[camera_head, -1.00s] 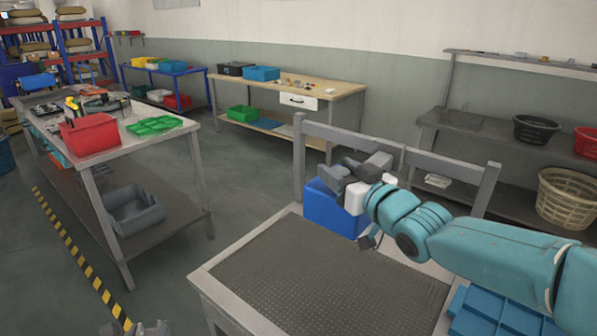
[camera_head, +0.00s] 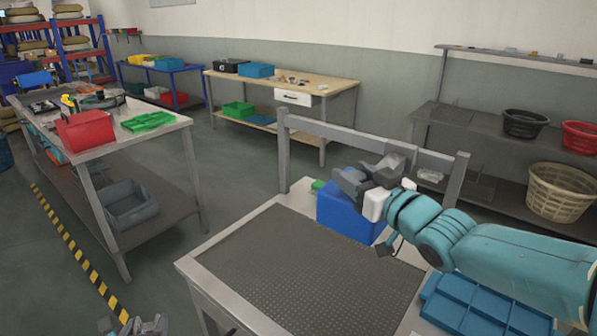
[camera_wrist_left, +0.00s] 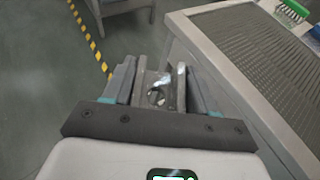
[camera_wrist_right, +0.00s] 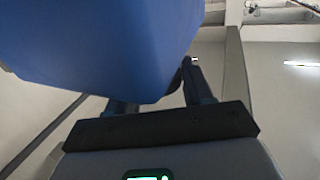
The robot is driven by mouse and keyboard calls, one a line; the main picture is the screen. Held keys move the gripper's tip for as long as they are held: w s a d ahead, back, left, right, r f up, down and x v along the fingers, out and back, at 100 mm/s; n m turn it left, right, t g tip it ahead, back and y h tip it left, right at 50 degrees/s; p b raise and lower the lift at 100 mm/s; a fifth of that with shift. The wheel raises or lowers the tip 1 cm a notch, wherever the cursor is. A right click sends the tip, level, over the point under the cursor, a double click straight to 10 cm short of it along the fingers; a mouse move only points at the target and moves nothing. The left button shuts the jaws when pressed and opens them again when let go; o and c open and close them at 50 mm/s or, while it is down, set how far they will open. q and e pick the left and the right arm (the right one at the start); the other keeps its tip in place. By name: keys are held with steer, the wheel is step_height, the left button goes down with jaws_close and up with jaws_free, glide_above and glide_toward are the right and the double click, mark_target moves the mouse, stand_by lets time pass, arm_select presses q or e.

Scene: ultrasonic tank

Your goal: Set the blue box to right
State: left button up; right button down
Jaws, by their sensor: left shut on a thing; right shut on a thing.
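The blue box (camera_head: 348,216) is at the back of the grey-matted bench (camera_head: 305,262), in front of the rail, in the head view. My right gripper (camera_head: 362,181) is shut on its upper part. The box fills the upper left of the right wrist view (camera_wrist_right: 105,45), with the fingers at its edge. I cannot tell whether its underside touches the bench. My left gripper (camera_head: 140,326) is low at the bottom edge of the head view, left of the bench. In the left wrist view it is shut on a grey metallic part (camera_wrist_left: 160,88) with a round feature.
A green item (camera_head: 318,186) shows just behind the box's left side. A grey rail (camera_head: 370,142) stands along the bench's back. A blue compartmented tray (camera_head: 470,305) lies at the right, under my right arm. Most of the dark mat is clear.

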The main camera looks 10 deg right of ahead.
steer(key=shift+f, duration=0.25)
steer(key=c, duration=0.8)
jaws_free()
steer(key=shift+o, duration=1.1)
steer(key=shift+s+d, duration=0.1)
arm_select(q)
steer(key=shift+d, duration=0.1)
arm_select(e)
steer(key=shift+d+r, duration=0.1)
arm_select(q)
steer(key=shift+f, duration=0.1)
arm_select(e)
steer(key=shift+s, duration=0.25)
steer(key=v, duration=1.1)
steer(key=shift+s, duration=0.3)
steer(key=shift+w, duration=0.1)
